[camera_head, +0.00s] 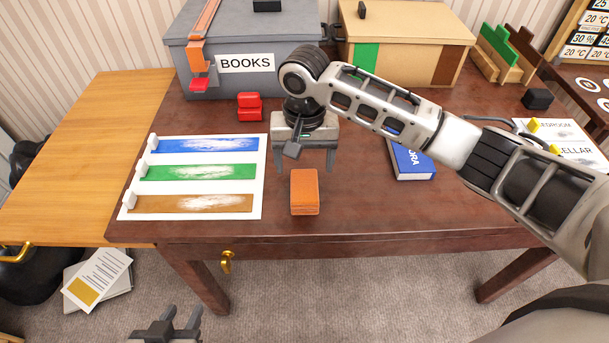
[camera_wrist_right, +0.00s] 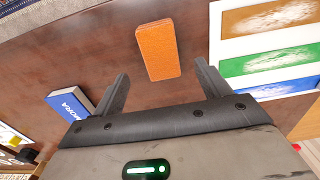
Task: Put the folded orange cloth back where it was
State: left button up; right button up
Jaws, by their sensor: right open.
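The folded orange cloth (camera_head: 305,192) lies flat on the dark brown table, right of the white sheet with painted stripes and near the front edge. It also shows in the right wrist view (camera_wrist_right: 158,50), beyond the fingertips and roughly between their lines. My right gripper (camera_head: 305,164) is open and empty, above the table just behind the cloth, with its fingers apart and not touching it. In the right wrist view my right gripper (camera_wrist_right: 163,82) shows both fingers spread. My left gripper (camera_head: 180,318) is low at the bottom edge, in front of the table and partly cut off; its jaw opening is unclear.
The striped sheet (camera_head: 258,180) lies left of the cloth. A blue book (camera_head: 412,165) lies to the right. Red blocks (camera_head: 249,106), a grey BOOKS box (camera_head: 185,75) and a cardboard box (camera_head: 400,65) stand behind. Bare tabletop (camera_head: 350,205) is right of the cloth.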

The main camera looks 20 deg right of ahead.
notch_tip(320, 180, up, 4)
jog(key=shift+f, duration=0.15)
jog(key=shift+a+f, duration=0.1)
dwell(0.4)
